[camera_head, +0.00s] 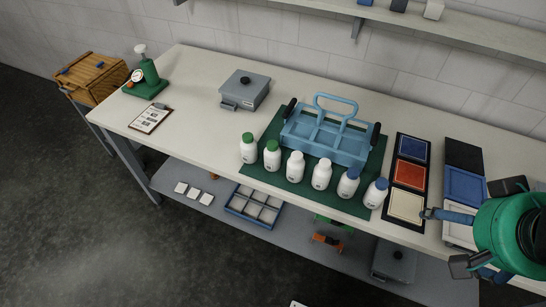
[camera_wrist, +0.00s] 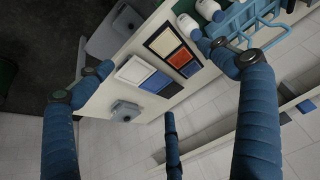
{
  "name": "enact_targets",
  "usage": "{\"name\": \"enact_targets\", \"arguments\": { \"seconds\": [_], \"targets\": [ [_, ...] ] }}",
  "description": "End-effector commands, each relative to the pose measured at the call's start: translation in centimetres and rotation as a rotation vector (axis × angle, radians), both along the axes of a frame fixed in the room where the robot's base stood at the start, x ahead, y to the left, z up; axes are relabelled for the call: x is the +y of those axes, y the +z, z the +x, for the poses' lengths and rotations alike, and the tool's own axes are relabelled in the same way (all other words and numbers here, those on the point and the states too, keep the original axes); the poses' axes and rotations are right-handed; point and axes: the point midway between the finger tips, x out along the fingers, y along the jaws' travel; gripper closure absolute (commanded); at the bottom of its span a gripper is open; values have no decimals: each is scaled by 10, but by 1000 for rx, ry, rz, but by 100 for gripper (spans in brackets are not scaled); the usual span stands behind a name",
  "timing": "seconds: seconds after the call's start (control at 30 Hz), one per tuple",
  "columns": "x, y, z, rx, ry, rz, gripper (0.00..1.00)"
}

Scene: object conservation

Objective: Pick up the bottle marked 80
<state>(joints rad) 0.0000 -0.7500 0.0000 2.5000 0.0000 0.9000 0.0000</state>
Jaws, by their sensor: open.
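Several white bottles stand upright in a row along the front of a green mat (camera_head: 376,165). From left to right they are two green-capped bottles (camera_head: 249,152), two white-capped bottles (camera_head: 295,168) and two blue-capped bottles (camera_head: 376,194). Their small labels are too small to read, so I cannot tell which is marked 80. My gripper (camera_head: 446,238) is at the right, over the table's front edge, apart from the bottles. In the wrist view my gripper (camera_wrist: 155,75) has its blue fingers spread and empty. Two white bottles (camera_wrist: 188,26) show at the top there.
A blue carrier (camera_head: 325,140) with a tall handle stands behind the bottles. Black trays with coloured panels (camera_head: 406,204) lie right of them. A grey box (camera_head: 245,90), clipboard (camera_head: 151,118) and green gauge device (camera_head: 146,77) are left. A wall shelf (camera_head: 470,35) hangs above.

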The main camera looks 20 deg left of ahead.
Motion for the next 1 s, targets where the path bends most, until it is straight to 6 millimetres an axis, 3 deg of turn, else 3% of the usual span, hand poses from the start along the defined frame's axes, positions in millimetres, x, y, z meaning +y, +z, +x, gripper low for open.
{"name": "enact_targets", "arguments": {
  "seconds": [0.1, 0.57, 0.77, 1.0],
  "targets": [
    [0, 0, 0, 0, 0, 0, 30],
    [4, 5, 8, 9, 15, 0, 30],
    [19, 18, 34, 41, 61, -2, 30],
    [54, 34, 83, 97, 149, -10, 30]
  ]
}}
